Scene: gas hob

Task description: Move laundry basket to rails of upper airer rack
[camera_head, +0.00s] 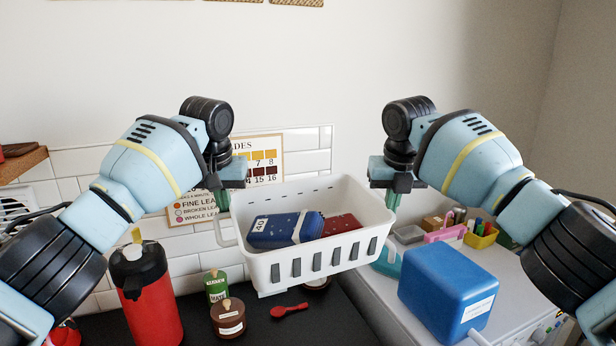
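No airer rack can be made out in this view.
A blue box (446,292) stands on the light worktop at right.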

